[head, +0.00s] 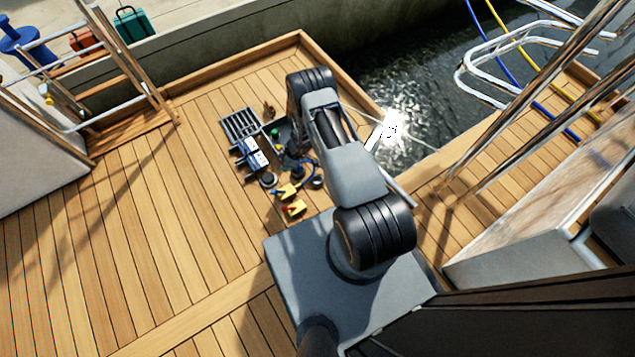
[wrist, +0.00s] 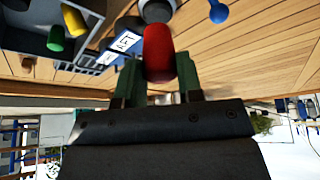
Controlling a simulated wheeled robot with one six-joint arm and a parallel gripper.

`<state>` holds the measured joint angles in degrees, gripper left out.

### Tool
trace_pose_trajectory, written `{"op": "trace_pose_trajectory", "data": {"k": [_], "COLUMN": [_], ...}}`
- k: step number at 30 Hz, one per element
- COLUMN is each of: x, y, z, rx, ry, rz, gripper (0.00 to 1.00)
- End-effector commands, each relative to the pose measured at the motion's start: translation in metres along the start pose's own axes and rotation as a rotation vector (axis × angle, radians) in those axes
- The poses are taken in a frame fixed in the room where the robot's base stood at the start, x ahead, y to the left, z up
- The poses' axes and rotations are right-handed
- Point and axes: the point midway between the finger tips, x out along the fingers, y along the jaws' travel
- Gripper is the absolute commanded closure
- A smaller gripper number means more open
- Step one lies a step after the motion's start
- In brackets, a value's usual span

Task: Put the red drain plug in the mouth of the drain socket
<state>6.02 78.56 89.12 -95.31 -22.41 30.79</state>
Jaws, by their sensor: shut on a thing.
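The red drain plug (wrist: 158,52) is between the two green-faced fingers of my gripper (wrist: 158,78), which is shut on it, in the wrist view. A dark grey round piece (wrist: 157,10) lies just beyond the plug; it may be the drain socket, and its mouth is not clear. A dark round piece (head: 268,180) also sits on the deck in the head view, beside white labelled blocks. In the head view my arm covers much of the work area, and I cannot make out the red plug there.
A white label reading AFT (wrist: 122,42) is close to the plug. A slatted grate (head: 241,126) and yellow pieces (head: 292,208) lie on the wooden deck. Open deck (head: 170,220) extends left; water lies beyond the edge.

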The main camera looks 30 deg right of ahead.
Motion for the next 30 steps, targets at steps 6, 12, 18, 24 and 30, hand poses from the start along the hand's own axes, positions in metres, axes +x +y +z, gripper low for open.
{"op": "trace_pose_trajectory", "data": {"k": [6, 12, 18, 24, 30], "x": [0.007, 0.010, 0.010, 0.028, 0.034], "y": [-0.006, -0.002, 0.005, 0.009, 0.011], "z": [-0.001, 0.039, 0.094, 0.129, 0.145], "rx": [-0.110, -0.112, -0.113, -0.116, -0.119], "ry": [-0.004, -0.005, -0.004, -0.004, -0.005], "rz": [-0.051, -0.053, -0.052, -0.053, -0.053], "gripper": [0.89, 0.89, 0.89, 0.89, 0.89]}}
